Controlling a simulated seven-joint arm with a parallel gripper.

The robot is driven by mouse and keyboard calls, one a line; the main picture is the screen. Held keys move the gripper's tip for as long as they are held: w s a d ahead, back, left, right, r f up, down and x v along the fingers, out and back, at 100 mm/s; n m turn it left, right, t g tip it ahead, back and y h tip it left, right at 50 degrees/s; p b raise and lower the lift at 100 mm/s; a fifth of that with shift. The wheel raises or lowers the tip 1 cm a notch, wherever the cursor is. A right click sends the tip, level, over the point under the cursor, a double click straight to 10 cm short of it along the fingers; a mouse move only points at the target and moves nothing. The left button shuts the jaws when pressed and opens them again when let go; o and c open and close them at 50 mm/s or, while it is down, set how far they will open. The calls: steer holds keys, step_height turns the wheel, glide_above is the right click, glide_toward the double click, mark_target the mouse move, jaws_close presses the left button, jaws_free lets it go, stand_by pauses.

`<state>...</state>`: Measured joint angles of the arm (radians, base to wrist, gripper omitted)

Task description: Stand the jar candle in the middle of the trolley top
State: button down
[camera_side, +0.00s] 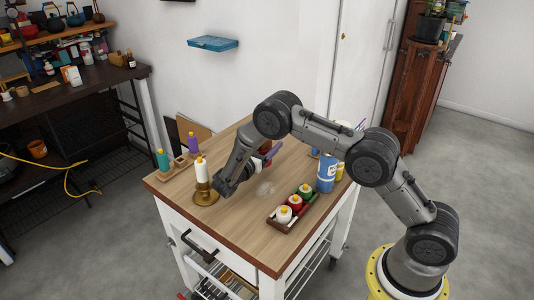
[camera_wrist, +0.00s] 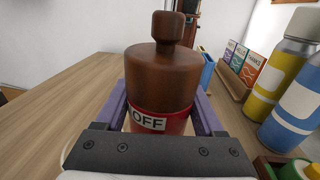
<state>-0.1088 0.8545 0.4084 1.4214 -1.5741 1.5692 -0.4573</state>
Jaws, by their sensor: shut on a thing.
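My gripper (camera_wrist: 163,118) has purple fingers and is shut on a red jar with a brown knobbed lid (camera_wrist: 163,70). Part of its white label shows the letters "OFF". The jar is upright between the fingers; its base is hidden, so I cannot tell whether it touches the trolley top (camera_side: 225,222). In the side view, my gripper (camera_side: 270,152) is partly behind my arm and only a bit of the red jar (camera_side: 264,145) shows. I cannot tell whether this jar is the jar candle. A faint clear or whitish shape (camera_side: 265,188) lies near the middle of the wooden top.
A brass holder with a white candle (camera_side: 202,172) stands at the left. A tray of red, white and green pots (camera_side: 278,222) is at the front right, near blue (camera_wrist: 290,110) and yellow (camera_wrist: 281,62) bottles. Purple and teal bottles stand at the back left. The front left is clear.

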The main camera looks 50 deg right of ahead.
mark_target(267, 152)
steer(key=shift+w+f, duration=0.2)
steer(key=shift+f, duration=1.45)
steer(key=shift+f, duration=0.15)
jaws_free()
